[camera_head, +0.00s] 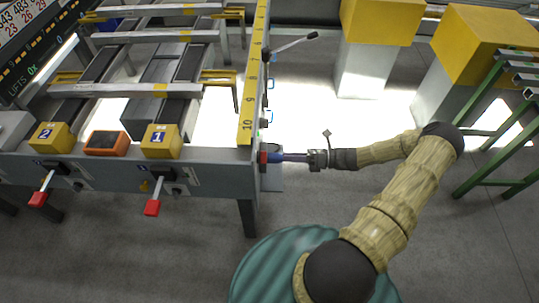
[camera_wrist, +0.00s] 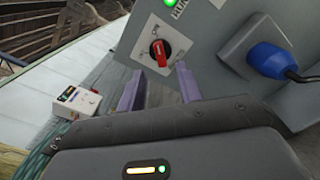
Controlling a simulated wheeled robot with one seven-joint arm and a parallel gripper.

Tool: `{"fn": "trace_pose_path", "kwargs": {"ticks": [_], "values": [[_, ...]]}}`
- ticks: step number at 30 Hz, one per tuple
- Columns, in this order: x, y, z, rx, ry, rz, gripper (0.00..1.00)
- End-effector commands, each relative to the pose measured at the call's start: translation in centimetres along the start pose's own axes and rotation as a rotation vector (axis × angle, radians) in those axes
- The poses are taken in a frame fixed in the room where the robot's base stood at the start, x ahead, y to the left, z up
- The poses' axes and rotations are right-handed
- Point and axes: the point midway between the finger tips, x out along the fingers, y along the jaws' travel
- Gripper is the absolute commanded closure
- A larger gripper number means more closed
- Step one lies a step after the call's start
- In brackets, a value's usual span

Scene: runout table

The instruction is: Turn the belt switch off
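The belt switch is a red rotary knob (camera_wrist: 158,52) on a small white plate on a grey panel, in the wrist view. Its handle stands roughly upright in the picture, toward a small label that seems to read ON. My gripper (camera_wrist: 158,80) has its two purple fingers apart, one on each side below the knob, with nothing between them. The fingertips look close to the panel; I cannot tell if they touch it.
A lit green lamp (camera_wrist: 169,3) sits above the switch, beside a RUN label. A blue plug (camera_wrist: 268,60) with a cable juts out right of it. A small white box (camera_wrist: 77,101) is at left. The runout table (camera_head: 215,172) carries red-handled levers. Yellow-topped blocks (camera_head: 380,20) stand at back right.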

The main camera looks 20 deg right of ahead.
Motion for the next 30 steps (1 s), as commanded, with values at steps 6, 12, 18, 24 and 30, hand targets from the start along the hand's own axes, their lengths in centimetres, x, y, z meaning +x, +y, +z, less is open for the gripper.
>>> {"fn": "trace_pose_path", "kwargs": {"ticks": [6,12,18,24,30], "values": [[4.0,0.1,0.0,0.002,0.000,0.003,0.65],[6.7,0.1,0.0,0.001,0.000,0.002,0.65],[7.4,0.0,0.0,0.001,0.000,-0.001,0.65],[7.4,0.0,0.0,0.001,0.000,-0.001,0.68],[7.3,0.0,0.0,0.001,0.000,-0.001,1.00]]}}
